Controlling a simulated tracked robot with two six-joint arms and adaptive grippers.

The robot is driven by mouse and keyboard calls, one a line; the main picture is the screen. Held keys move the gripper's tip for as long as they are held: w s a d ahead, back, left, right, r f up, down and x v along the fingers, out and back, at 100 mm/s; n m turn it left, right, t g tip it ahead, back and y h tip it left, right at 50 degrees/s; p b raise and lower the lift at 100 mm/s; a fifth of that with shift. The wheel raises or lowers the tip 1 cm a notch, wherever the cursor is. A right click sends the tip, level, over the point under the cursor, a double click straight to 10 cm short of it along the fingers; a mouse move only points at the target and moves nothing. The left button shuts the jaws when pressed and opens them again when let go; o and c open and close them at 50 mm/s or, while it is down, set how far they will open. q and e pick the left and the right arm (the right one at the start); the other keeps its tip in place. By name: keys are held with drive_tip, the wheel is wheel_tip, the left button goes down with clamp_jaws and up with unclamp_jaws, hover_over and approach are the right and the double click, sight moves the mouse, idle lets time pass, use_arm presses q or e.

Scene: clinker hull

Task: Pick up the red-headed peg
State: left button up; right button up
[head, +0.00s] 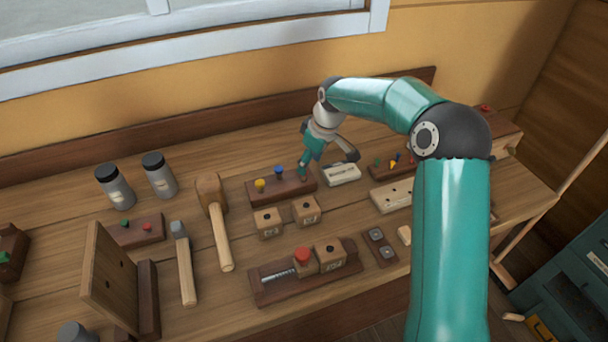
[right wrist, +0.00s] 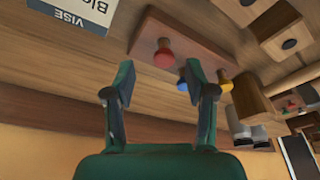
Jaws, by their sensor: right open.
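A red-headed peg (right wrist: 163,53) stands in a dark wooden rack (right wrist: 205,48) in the right wrist view. Beside it are a blue-headed peg (right wrist: 183,82), partly covered by a finger, and a yellow-headed peg (right wrist: 224,82). In the head view the rack (head: 290,191) shows its yellow peg (head: 260,184) and blue peg (head: 279,171); my gripper largely hides its right end. My right gripper (head: 327,163) is open above that end. In the right wrist view its fingertips (right wrist: 157,86) are apart and empty, with the red head beyond the gap. My left gripper is not in view.
A white label card (head: 341,174) lies right of the rack. Wooden blocks (head: 268,223) and a vise (head: 305,270) with a red knob are in front. A mallet (head: 221,235) lies to the left. Another rack (head: 396,168) with small pegs stands to the right.

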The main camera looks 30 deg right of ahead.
sight(304, 178)
drive_tip(key=x, duration=0.1)
drive_tip(key=p+x, duration=0.1)
drive_tip(key=x, duration=0.2)
drive_tip(key=shift+w+a+f, duration=0.15)
drive_tip(key=shift+w+a, duration=0.05)
drive_tip(key=shift+a, duration=0.15)
drive_tip(key=shift+w+f, duration=0.1)
drive_tip(key=shift+f, duration=0.2)
drive_tip(key=c, duration=0.8)
